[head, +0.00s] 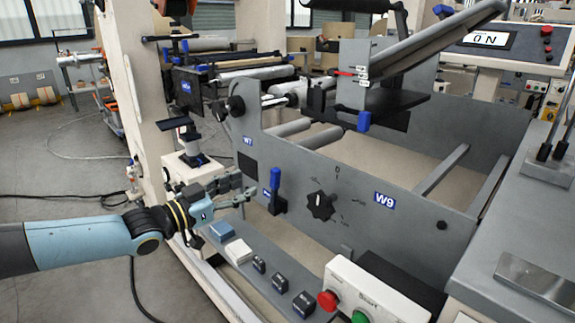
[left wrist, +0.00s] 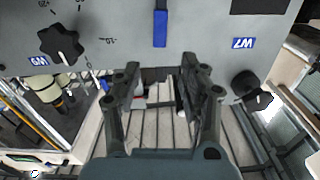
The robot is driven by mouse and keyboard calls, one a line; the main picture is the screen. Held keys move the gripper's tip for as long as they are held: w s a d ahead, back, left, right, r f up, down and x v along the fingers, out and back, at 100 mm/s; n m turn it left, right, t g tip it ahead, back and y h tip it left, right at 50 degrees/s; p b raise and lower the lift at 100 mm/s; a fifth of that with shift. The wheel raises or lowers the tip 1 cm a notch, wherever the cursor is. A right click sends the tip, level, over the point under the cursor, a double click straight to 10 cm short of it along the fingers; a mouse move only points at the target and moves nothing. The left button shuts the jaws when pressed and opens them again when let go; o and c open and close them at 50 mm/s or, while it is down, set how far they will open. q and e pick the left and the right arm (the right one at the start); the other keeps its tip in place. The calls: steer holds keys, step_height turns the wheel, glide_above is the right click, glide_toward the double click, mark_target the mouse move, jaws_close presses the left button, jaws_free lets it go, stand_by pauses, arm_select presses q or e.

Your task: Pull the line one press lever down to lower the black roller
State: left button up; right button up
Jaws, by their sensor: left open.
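A blue-handled lever (head: 275,180) stands upright on the grey side panel (head: 240,145), between the W7 label and the black dial. In the left wrist view, the blue handle (left wrist: 160,25) shows at the top centre, beyond the fingertips. My left gripper (head: 247,190) is open and empty, just left of the lever in the head view. In the left wrist view, its two fingers (left wrist: 160,68) are spread with a gap between them and the handle. I cannot tell which roller is the black one the lever moves. My right gripper is not in view.
A black dial (head: 320,205) and the W9 label (head: 385,200) are right of the lever. Below runs a strip of switches (head: 260,265) and a white box with red and green buttons (head: 365,295). A pale machine post (head: 135,90) rises behind my left arm.

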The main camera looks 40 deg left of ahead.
mark_target(272, 174)
arm_select(q)
steer(key=w+b, duration=0.1)
steer(key=w, duration=0.2)
steer(key=w+b, duration=0.1)
steer(key=w, duration=0.2)
steer(key=w+d+b, duration=0.1)
steer(key=w, duration=0.2)
steer(key=shift+f+b, duration=0.2)
steer(key=shift+b, duration=0.15)
steer(key=shift+w+r, duration=0.1)
steer(key=shift+w, duration=0.7)
jaws_close()
